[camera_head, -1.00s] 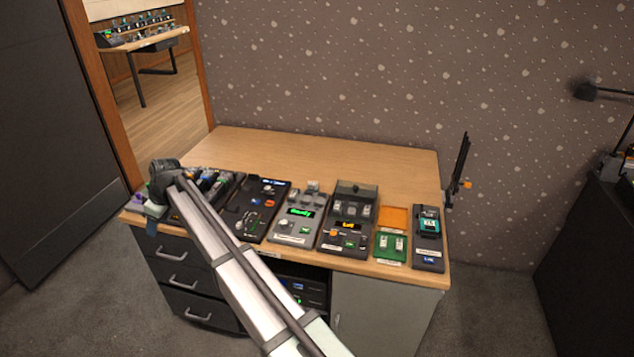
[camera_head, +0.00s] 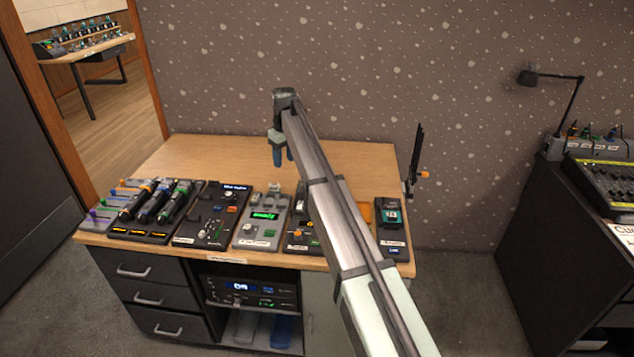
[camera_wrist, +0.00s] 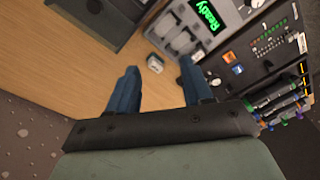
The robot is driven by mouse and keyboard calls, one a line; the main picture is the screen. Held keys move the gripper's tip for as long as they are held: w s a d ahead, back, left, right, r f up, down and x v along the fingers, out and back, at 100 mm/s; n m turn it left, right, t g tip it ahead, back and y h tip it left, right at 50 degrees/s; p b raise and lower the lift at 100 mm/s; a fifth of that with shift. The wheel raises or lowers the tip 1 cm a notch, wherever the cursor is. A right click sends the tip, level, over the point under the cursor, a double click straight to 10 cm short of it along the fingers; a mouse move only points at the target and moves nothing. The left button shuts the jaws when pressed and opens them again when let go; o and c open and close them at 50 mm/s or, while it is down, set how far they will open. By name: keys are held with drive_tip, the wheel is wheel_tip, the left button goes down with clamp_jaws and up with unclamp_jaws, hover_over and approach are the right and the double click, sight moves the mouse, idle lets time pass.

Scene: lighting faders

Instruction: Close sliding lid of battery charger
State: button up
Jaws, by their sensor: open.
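My gripper (camera_head: 283,157) is open and empty above the wooden desk, behind the row of devices; its two blue fingers (camera_wrist: 156,72) show in the wrist view. A grey device (camera_head: 250,238) with a green display and bays at its back stands mid-row. It also shows at the top of the wrist view (camera_wrist: 230,22), with its display reading "Ready". Right of it, a dark device (camera_head: 298,246) is largely hidden by my arm. A dark casing shows at the wrist view's top left (camera_wrist: 88,22). I cannot tell for certain which device is the battery charger or how its lid stands.
A small white and teal block (camera_wrist: 155,63) lies on the desk beyond my fingertips. A black panel (camera_head: 212,215) and fader units (camera_head: 150,210) stand left. The desk's back area (camera_head: 215,155) is clear; a wall rises behind.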

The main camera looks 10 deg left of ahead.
drive_tip(key=w+d+r+m, duration=0.2)
drive_tip(key=w+d, duration=0.2)
drive_tip(key=d, duration=0.7)
drive_tip(key=shift+h, duration=0.4)
drive_tip(key=f, duration=1.4)
drive_tip(key=shift+s+a, duration=0.1)
drive_tip(key=shift+a, duration=0.1)
drive_tip(key=shift+c, duration=0.5)
clamp_jaws()
